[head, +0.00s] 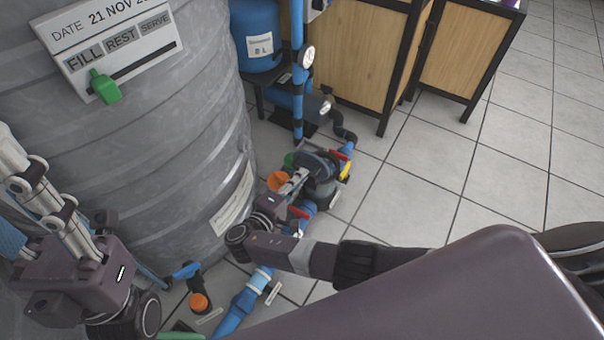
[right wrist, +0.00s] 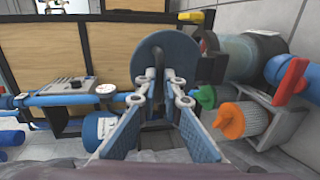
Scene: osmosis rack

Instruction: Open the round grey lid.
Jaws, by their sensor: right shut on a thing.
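The round grey lid (right wrist: 152,48) fills the centre of the right wrist view as a blue-grey disc with a raised grip across its face. It also shows in the head view (head: 324,160) as a dark disc on the low pump assembly, partly covered by my gripper. My right gripper (head: 297,180) reaches it from the front; in the right wrist view its fingers (right wrist: 162,84) are shut on the lid's grip. The lid's lower part is hidden behind the fingers. My left gripper (head: 25,175) is at the left edge of the head view, beside the tank; its fingertips are not clear.
A large grey ribbed tank (head: 180,140) stands on the left. Blue pipes (head: 235,312) with red and yellow valve handles run along the floor by the pump. Green and orange caps (right wrist: 230,120) sit right of the lid. Wooden cabinets (head: 350,50) stand behind. The tiled floor (head: 430,160) on the right is clear.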

